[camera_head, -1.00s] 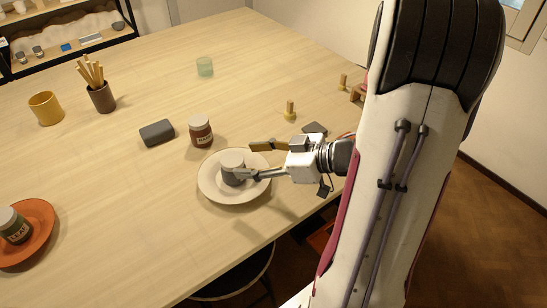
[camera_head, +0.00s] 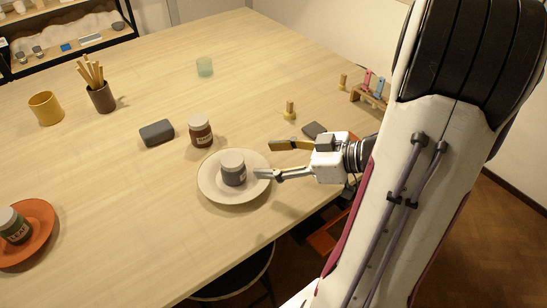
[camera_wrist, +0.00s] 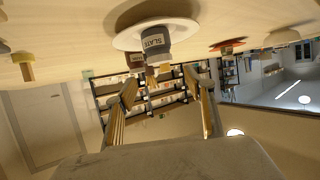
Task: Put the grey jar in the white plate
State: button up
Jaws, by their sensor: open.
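The grey jar (camera_head: 233,174) with a pale lid stands upright in the white plate (camera_head: 212,190) near the table's front right edge. In the wrist view the jar (camera_wrist: 156,40) shows a label reading SLATE, upside down, and the plate (camera_wrist: 125,40) lies behind it. My gripper (camera_head: 264,161) is open and empty to the right of the jar, its fingers pointing left. One fingertip is near the plate's right rim. The jar is clear of both fingers.
A red-brown jar (camera_head: 200,132) stands just behind the plate, with a dark grey block (camera_head: 157,133) to its left. An orange plate (camera_head: 40,218) holding another jar (camera_head: 14,226) is at far left. The table's middle is clear.

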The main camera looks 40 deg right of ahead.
dwell(0.3)
jog(key=w+d+r+h, duration=0.4)
jog(key=w+d+h, duration=0.1)
jog(key=w+h, duration=0.2)
notch_tip(320, 180, up, 7)
jog(key=s+m+h, duration=0.2)
jog(key=m+h, duration=0.2)
jog(key=h, duration=0.1)
jog(key=s+a+f+m+g+y, duration=0.1)
jog(key=s+a+g+y, duration=0.1)
jog(key=s+a, duration=0.7)
jog(key=s+a+f+m+g+y, duration=0.1)
jog(key=s+a+g, duration=0.3)
jog(key=s+a, duration=0.4)
jog(key=a+f+y, duration=0.1)
jog(key=a, duration=0.2)
jog(key=shift+s+a+f+y, duration=0.2)
jog(key=shift+s+f+y, duration=0.1)
jog(key=shift+s+y, duration=0.1)
